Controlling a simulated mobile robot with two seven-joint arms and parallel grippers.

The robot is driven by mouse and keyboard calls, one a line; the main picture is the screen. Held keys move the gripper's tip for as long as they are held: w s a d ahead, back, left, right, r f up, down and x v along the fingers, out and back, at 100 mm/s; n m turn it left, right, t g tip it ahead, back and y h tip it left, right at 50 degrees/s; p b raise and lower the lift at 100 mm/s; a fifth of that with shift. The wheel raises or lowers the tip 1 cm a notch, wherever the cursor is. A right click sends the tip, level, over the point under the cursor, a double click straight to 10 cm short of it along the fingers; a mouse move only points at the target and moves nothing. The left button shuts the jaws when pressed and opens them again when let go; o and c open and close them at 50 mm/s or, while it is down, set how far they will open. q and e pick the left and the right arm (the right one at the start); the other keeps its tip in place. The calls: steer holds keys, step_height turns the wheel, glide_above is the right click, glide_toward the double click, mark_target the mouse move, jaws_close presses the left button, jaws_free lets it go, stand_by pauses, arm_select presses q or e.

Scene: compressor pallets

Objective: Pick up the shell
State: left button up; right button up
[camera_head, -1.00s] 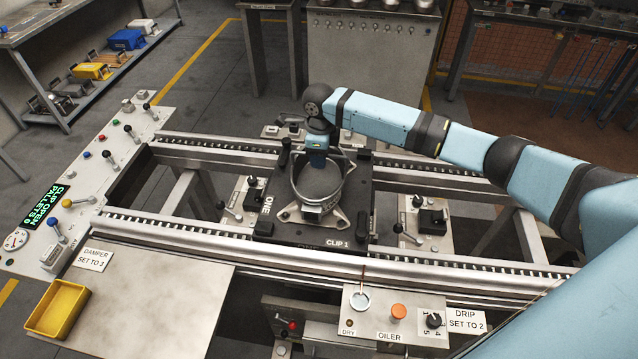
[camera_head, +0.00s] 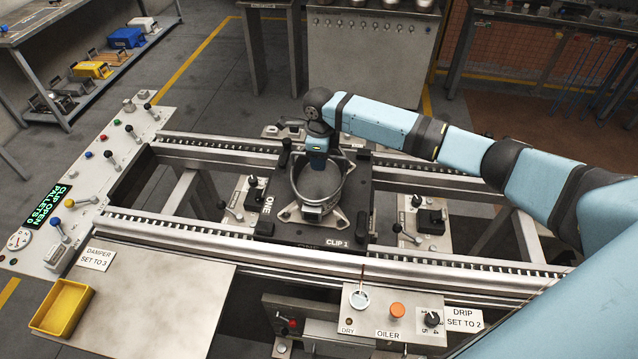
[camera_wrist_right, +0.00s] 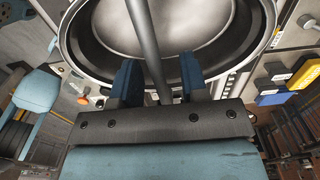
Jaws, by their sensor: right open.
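The shell (camera_head: 346,187) is a grey, open-topped round housing with a bail handle. It stands upright on the dark pallet (camera_head: 290,236) marked CLIP 1, in the middle of the rail frame. My right gripper (camera_head: 318,170) points down at the far side of the shell's opening. In the right wrist view, the blue fingers of my right gripper (camera_wrist_right: 158,78) are apart, with the grey handle bar (camera_wrist_right: 147,45) passing between them. The shell's rim and hollow inside (camera_wrist_right: 190,25) lie beyond the fingers. My left gripper is out of view.
Metal rails (camera_head: 180,228) run in front of and behind the pallet. A lever panel (camera_head: 75,190) is at left. A yellow tray (camera_head: 62,308) sits on the front-left plate. The oiler box (camera_head: 375,318) is in front. Small clamp units flank the pallet.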

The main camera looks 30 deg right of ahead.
jaws_close()
stand_by(1.3)
steer(key=shift+w+r, duration=0.1)
steer(key=shift+w, duration=0.05)
